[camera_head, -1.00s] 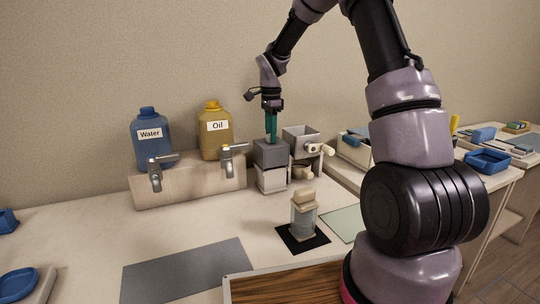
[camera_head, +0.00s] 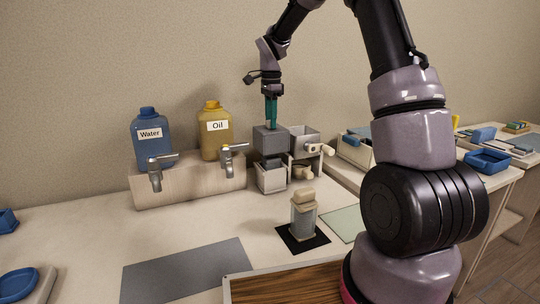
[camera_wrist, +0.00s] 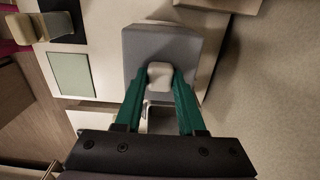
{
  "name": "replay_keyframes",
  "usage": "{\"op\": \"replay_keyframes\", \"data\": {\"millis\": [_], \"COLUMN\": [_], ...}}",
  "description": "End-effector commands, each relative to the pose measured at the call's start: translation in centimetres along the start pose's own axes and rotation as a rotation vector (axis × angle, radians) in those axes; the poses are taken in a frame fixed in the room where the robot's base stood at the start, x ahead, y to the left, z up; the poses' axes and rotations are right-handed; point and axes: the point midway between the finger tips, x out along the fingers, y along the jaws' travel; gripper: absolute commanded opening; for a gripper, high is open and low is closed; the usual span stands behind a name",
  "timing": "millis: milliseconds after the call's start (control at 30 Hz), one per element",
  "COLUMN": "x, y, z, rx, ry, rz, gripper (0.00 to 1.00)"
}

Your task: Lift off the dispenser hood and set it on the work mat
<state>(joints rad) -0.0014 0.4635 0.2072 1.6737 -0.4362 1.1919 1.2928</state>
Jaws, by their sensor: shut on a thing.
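The dispenser hood (camera_head: 270,139) is a grey box-shaped cover. It is raised, with a gap showing between it and the pale, open-topped box (camera_head: 271,178) below. My gripper (camera_head: 270,122) comes down from above, and its green fingers are shut on the hood's knob. In the wrist view the fingers of my gripper (camera_wrist: 159,82) close on both sides of the pale knob (camera_wrist: 160,74) on top of the grey hood (camera_wrist: 150,45). I cannot tell which is the work mat.
Blue Water (camera_head: 150,145) and yellow Oil (camera_head: 215,140) jugs with taps stand left of the hood. A grey hopper with a handle (camera_head: 304,143) stands close on its right. A stoppered glass jar (camera_head: 303,217) stands on a black mat. The table's left middle is clear.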

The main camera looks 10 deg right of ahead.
Motion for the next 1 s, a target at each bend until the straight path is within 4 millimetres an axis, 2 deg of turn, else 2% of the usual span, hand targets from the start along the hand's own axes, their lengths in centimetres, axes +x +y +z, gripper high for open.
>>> {"op": "replay_keyframes", "data": {"millis": [800, 1000], "x": [-4.1, -4.5], "y": [0.0, 0.0], "z": [0.0, 0.0], "rx": [0.0, 0.0], "ry": [0.0, 0.0], "rz": [0.0, 0.0], "gripper": [0.0, 0.0]}}
